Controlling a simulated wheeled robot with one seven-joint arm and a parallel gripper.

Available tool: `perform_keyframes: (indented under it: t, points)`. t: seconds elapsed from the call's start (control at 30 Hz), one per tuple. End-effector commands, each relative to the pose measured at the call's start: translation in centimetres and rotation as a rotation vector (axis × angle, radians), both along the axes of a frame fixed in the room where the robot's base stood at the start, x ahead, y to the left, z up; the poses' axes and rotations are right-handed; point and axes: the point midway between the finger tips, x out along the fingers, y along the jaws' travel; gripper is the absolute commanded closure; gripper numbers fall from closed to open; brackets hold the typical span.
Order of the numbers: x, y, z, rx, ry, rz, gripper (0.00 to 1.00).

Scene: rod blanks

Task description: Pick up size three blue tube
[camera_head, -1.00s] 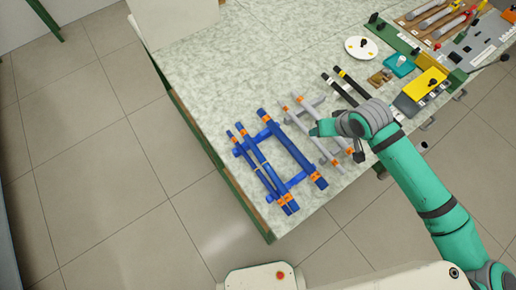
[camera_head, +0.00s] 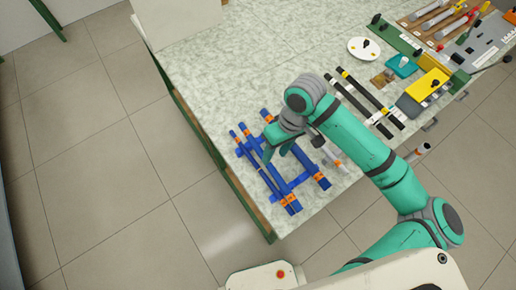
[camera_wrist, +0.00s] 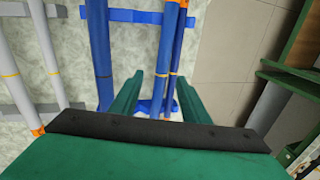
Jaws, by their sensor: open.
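My gripper (camera_head: 275,155) is open and points down over the blue tube rack (camera_head: 300,181) near the table's left edge. In the wrist view, its fingers (camera_wrist: 160,80) stand apart above the rack. A thick blue tube (camera_wrist: 99,45) lies on the rack left of the fingers. A medium blue tube (camera_wrist: 167,45) and a thinner blue tube (camera_wrist: 178,55) lie side by side, in line with the gap, towards the right finger. Orange bands mark tube ends in the head view. No size number is readable. My gripper hides part of the rack in the head view.
Grey tubes (camera_wrist: 45,50) lie beside the blue rack, partly hidden by my arm in the head view. Black tubes (camera_head: 345,97) lie farther right. A white disc (camera_head: 364,48) and a yellow-topped box (camera_head: 428,84) stand beyond. The table left of centre at the back is clear.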

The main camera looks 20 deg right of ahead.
Motion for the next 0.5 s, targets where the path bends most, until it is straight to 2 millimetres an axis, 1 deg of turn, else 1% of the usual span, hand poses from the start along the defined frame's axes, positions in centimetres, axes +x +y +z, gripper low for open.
perform_keyframes:
  t: [0.3, 0.4, 0.5]
  points:
    - [-0.1, 1.4, -3.9, 0.003, 0.002, 0.0, 0.58]
    - [-0.1, 1.5, -4.6, 0.0, 0.0, 0.0, 0.58]
    - [-0.2, 1.5, -4.9, 0.0, 0.001, 0.0, 0.58]
